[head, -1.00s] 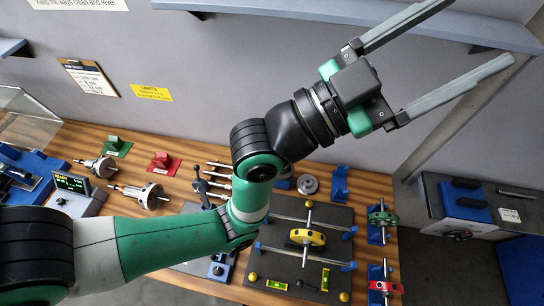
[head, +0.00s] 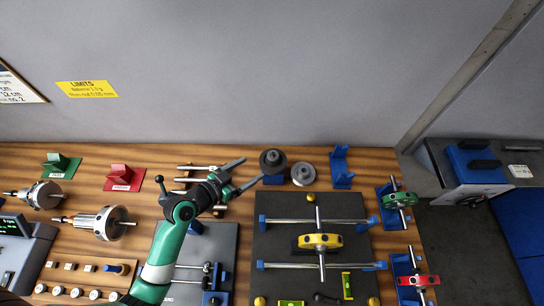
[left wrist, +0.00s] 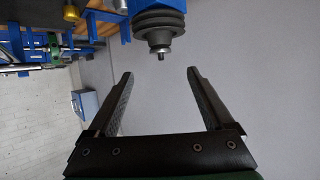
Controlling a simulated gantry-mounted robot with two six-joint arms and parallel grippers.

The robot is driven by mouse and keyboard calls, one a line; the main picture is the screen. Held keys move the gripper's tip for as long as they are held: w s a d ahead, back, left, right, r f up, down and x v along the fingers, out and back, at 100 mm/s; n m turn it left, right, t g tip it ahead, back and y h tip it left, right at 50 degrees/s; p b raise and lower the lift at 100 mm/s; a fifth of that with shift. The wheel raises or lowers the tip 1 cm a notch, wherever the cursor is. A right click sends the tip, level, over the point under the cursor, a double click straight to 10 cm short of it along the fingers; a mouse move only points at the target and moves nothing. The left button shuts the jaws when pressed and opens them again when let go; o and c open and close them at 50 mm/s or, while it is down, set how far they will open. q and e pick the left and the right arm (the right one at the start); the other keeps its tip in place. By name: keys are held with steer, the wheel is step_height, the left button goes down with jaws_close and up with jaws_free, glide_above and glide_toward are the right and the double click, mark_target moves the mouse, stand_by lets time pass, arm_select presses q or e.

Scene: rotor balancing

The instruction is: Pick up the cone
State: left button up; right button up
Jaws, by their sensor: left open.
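A dark stepped round piece (head: 272,160), which looks like the cone, sits at the back of the bench on a blue holder (head: 273,180). In the left wrist view the dark stepped piece (left wrist: 158,27) shows with a short stud, just beyond the fingertips. My left gripper (head: 252,169) is open and empty, its fingers pointing toward the piece from the left. In the left wrist view the open jaws (left wrist: 160,71) have only the wall between them. I cannot tell if a finger touches the piece. My right gripper is not in view.
A grey disc (head: 303,174) stands close to the right of the dark piece, with a blue bracket (head: 341,167) beyond. Light rods (head: 190,180) lie behind my left wrist. The yellow rotor (head: 320,241) rests on rails in front. The grey wall (head: 250,80) rises behind the bench.

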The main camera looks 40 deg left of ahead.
mark_target(272, 156)
arm_select(q)
steer(key=x, duration=0.9)
steer(key=shift+w+f+b, duration=0.15)
steer(key=shift+w+b, duration=0.2)
steer(key=shift+c, duration=0.2)
jaws_close()
